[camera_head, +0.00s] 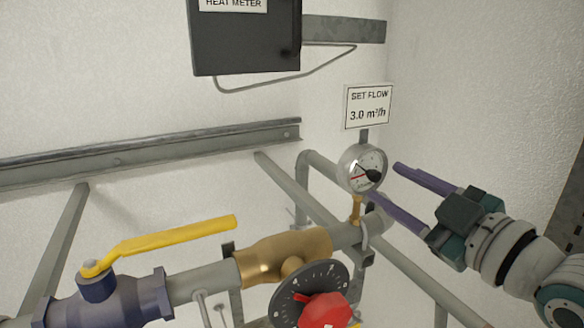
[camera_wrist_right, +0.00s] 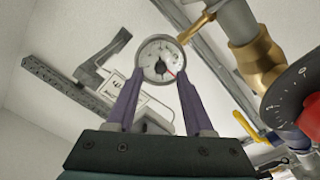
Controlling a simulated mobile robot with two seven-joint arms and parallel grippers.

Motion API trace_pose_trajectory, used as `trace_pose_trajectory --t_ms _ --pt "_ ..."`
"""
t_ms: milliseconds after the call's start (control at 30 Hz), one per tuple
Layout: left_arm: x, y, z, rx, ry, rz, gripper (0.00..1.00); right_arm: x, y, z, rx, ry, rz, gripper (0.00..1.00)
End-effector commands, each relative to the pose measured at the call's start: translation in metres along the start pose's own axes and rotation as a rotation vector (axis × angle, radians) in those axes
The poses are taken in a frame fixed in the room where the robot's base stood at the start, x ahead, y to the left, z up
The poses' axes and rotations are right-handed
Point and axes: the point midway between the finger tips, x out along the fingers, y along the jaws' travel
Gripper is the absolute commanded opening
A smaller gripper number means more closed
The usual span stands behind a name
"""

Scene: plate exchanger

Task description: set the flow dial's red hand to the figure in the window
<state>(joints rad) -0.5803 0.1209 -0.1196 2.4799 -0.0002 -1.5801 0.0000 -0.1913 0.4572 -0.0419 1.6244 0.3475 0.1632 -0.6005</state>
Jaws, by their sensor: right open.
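The flow dial (camera_head: 362,170) is a round, pale gauge in a metal rim, standing on a brass stem. A black knob or hub sits right of the face's middle, with a black pointer toward the upper left. Its thin red hand (camera_head: 358,177) points left; the scale figures are too small to read. The sign (camera_head: 368,107) above reads SET FLOW 3.0 m³/h. My right gripper (camera_head: 382,180) is open and empty, its purple fingers reaching toward the dial from the right. In the right wrist view the dial (camera_wrist_right: 158,58) appears between the fingertips; contact cannot be told.
A brass valve (camera_head: 285,256) with a red-centred black wheel (camera_head: 311,297) lies below left of the dial. A yellow lever (camera_head: 165,242) stands on a blue valve at left. Grey pipes run behind. A dark heat meter box (camera_head: 246,38) hangs above. Right of the sign is bare wall.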

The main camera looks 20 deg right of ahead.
Motion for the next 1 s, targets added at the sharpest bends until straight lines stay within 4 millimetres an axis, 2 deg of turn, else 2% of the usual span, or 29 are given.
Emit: trace_pose_trajectory --t_ms 200,533,1000 --pt "-0.004 -0.001 -0.001 0.004 0.000 -0.003 0.50 0.020 0.000 0.000 0.002 0.000 -0.001 0.52" --pt "-0.004 -0.001 -0.001 0.004 0.000 -0.002 0.50 0.023 -0.001 0.001 0.002 -0.001 -0.001 0.52" --pt "-0.004 0.001 -0.002 -0.005 0.001 0.004 0.50 0.022 -0.001 0.000 0.002 -0.001 -0.001 0.01"
